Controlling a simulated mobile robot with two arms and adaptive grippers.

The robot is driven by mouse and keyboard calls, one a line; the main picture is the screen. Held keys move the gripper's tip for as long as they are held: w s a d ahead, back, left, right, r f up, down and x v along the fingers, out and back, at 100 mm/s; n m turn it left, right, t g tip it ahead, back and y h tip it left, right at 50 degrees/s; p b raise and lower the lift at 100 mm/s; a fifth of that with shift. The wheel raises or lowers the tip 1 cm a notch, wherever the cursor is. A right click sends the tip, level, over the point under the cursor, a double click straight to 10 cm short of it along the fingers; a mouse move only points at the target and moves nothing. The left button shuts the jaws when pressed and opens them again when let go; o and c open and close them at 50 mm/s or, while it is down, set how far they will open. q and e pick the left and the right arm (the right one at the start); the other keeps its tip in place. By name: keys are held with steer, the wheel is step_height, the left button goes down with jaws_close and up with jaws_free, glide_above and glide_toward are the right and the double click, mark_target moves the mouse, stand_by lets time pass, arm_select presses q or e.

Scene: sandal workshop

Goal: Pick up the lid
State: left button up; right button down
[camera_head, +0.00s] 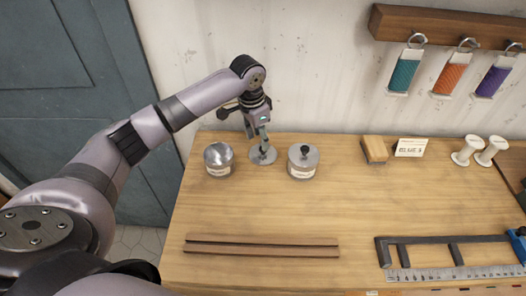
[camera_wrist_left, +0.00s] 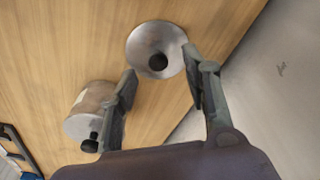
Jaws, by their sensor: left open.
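The loose lid (camera_head: 262,156), a round grey metal disc with a dark knob, lies flat on the workbench between two jars. It also shows in the left wrist view (camera_wrist_left: 145,40), with its knob between the fingertips as seen there. My left gripper (camera_head: 262,143) points down over the lid with its fingers open; it also shows in the left wrist view (camera_wrist_left: 160,62). In the head view the fingers partly hide the knob, and I cannot tell whether they touch it. My right gripper is not in view.
A labelled jar (camera_head: 219,161) without a knob stands left of the lid. A jar with a black-knobbed lid (camera_head: 303,168) stands close on its right. Dark strips (camera_head: 260,246) lie in front. A brush (camera_head: 374,149) is farther right. The wall is close behind.

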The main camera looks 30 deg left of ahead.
arm_select(q)
steer(key=shift+w+d+f+p, duration=0.1)
steer(key=shift+d+f+p, duration=0.1)
steer(key=shift+f, duration=0.6)
steer(key=shift+w+d+f+p, duration=0.1)
steer(key=shift+f+p, duration=0.15)
steer(key=shift+f, duration=0.5)
steer(key=shift+w+d+f+p, duration=0.1)
steer(key=shift+f+p, duration=0.1)
steer(key=shift+f, duration=0.6)
steer(key=shift+c, duration=0.6)
jaws_close()
